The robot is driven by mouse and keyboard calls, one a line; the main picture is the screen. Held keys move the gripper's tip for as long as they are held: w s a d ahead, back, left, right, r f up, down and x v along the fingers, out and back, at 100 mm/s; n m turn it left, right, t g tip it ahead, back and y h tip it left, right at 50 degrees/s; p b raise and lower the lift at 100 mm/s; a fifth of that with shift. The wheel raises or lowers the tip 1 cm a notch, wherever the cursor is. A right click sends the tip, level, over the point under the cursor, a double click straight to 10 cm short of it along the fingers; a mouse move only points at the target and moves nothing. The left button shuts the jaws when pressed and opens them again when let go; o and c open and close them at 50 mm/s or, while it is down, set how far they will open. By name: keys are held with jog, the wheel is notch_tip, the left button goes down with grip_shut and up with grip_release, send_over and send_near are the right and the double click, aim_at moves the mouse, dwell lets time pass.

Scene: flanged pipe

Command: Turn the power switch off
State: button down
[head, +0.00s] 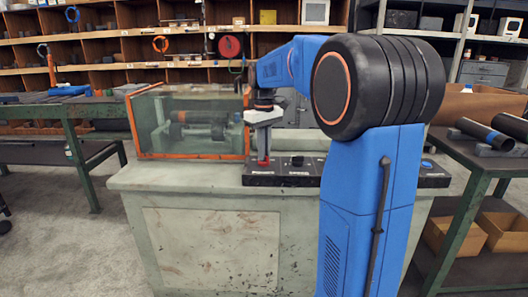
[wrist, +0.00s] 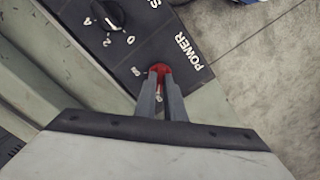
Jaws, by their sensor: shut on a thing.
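The red power switch (wrist: 160,69) sits on a black control panel (wrist: 140,45), beside the printed word POWER. In the wrist view my gripper (wrist: 162,78) reaches down to it, with the two grey fingers closed on the red knob. The fingers hide most of the knob, so I cannot tell its exact angle. In the head view my gripper (head: 263,160) points down at the left end of the panel, and a little of the red switch (head: 262,163) shows at the fingertips.
A black rotary knob (wrist: 108,14) with printed numbers is beside the switch; it also shows in the head view (head: 297,160). A clear box with orange edges (head: 190,120) stands left of the panel on the grey cabinet (head: 215,245). Side tables stand left and right.

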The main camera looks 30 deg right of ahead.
dwell(0.4)
jog(key=c, duration=1.8)
grip_release()
jog(key=shift+c, duration=0.2)
notch_tip(320, 180, up, 18)
jog(key=shift+f, duration=0.25)
jog(key=s+a+f+t, duration=0.1)
jog(key=s+a+f, duration=0.5)
jog(key=s, duration=0.2)
jog(key=s+a+f+t, duration=0.2)
jog(key=s+a+f, duration=0.3)
jog(key=s, duration=0.4)
jog(key=s+a+f+m+t, duration=0.1)
jog(key=s+a+f, duration=0.1)
jog(key=s+f, duration=0.5)
jog(key=s+a+f+m, duration=0.1)
jog(key=s+a+f, duration=0.2)
jog(key=s+f, duration=0.4)
notch_tip(320, 180, down, 4)
jog(key=shift+s+t, duration=0.15)
jog(key=shift+t, duration=0.25)
